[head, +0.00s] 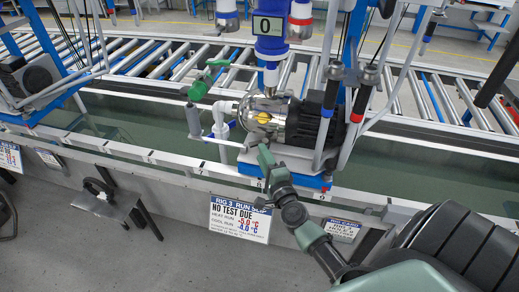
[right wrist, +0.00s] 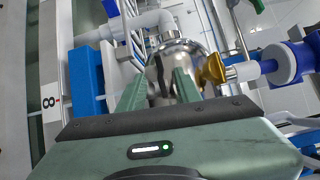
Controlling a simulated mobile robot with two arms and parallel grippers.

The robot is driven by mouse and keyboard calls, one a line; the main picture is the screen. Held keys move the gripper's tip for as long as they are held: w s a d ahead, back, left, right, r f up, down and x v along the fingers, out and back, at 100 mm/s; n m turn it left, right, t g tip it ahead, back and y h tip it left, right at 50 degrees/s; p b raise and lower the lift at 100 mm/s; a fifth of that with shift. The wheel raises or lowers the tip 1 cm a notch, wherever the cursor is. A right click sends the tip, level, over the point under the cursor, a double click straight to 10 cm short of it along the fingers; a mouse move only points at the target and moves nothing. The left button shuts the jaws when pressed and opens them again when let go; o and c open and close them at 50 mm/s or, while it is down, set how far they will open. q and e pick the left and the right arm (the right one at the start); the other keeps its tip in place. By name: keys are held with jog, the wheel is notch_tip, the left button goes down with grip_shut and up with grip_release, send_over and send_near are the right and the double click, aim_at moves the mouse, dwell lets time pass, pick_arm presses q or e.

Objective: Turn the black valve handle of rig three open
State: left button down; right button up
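The rig three pump (head: 300,120) stands on a blue-edged base in the middle of the head view, above a sign (head: 240,218) reading RIG-3. My right gripper (head: 266,158) is low in front of the pump. In the right wrist view its two green fingers (right wrist: 160,84) are apart, with a narrow black handle (right wrist: 160,68) upright in the gap between them. Whether either finger touches the handle I cannot tell. In the head view the gripper seems to hide the handle. My left gripper is not in view.
A brass-yellow valve part (right wrist: 213,68) sits right of the fingers in the right wrist view. White pipes (head: 220,125) and a green handle (head: 199,91) stand left of the pump. A roller conveyor (head: 150,55) runs behind. A trough edge (head: 160,160) runs in front.

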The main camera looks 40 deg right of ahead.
jog(key=shift+v, duration=1.85)
